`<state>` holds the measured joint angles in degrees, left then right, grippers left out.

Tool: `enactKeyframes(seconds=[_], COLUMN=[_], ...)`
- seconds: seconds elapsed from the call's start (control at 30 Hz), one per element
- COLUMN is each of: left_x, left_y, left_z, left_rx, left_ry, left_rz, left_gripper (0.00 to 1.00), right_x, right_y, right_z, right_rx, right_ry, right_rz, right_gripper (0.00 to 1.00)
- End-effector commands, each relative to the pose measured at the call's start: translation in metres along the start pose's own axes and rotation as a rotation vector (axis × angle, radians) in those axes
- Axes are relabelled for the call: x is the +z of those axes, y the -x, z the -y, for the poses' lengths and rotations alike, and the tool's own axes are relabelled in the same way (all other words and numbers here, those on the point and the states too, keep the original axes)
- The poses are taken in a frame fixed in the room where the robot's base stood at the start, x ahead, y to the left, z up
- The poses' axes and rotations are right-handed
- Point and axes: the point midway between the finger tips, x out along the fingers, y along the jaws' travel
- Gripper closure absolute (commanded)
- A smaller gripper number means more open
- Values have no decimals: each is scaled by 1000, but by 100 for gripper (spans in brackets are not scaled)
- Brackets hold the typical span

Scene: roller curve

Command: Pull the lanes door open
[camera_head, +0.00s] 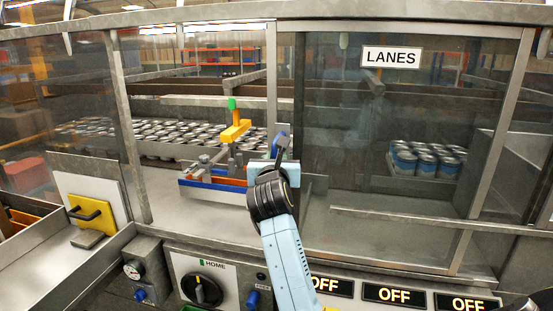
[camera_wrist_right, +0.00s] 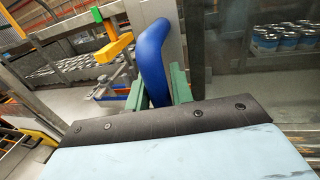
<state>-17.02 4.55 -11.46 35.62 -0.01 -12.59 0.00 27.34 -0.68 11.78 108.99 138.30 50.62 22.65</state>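The lanes door (camera_head: 400,130) is a dark glazed panel on the right of the cabinet front, under the white LANES sign (camera_head: 391,57). Its blue handle (camera_head: 281,146) stands upright on the light metal strip at the panel's left edge. In the wrist view, the handle (camera_wrist_right: 154,60) runs between the green fingers of my right gripper (camera_wrist_right: 159,98), which appear to touch it on both sides. In the head view, my right gripper (camera_head: 277,165) is at this handle and hides its lower part. I cannot tell how far the door stands open. My left gripper is out of view.
Left of the handle, a fixture with a yellow and green post (camera_head: 236,130) stands before many cans (camera_head: 160,132). More cans (camera_head: 427,160) show through the door. A rail (camera_head: 410,218) crosses the door low down. Controls with a HOME knob (camera_head: 203,290) and OFF displays (camera_head: 399,295) line the front.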

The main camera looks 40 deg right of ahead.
Motion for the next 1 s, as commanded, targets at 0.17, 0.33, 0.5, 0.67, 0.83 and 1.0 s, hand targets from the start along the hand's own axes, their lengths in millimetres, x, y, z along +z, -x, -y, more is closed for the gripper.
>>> enactKeyframes(seconds=[0.17,0.33,0.5,0.67,0.83,1.0], left_x=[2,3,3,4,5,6], left_y=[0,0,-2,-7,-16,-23], left_z=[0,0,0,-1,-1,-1], left_rx=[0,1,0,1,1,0], left_ry=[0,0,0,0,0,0], left_rz=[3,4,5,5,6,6], left_gripper=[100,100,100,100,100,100], right_x=[0,1,0,-1,-2,-2], right_y=[0,0,7,31,70,105], right_z=[0,0,0,0,0,0], right_rx=[0,-1,0,1,2,2], right_ry=[0,0,-1,-4,-4,-3], right_rz=[1,2,2,2,2,0], right_gripper=[60,60,60,60,60,60])
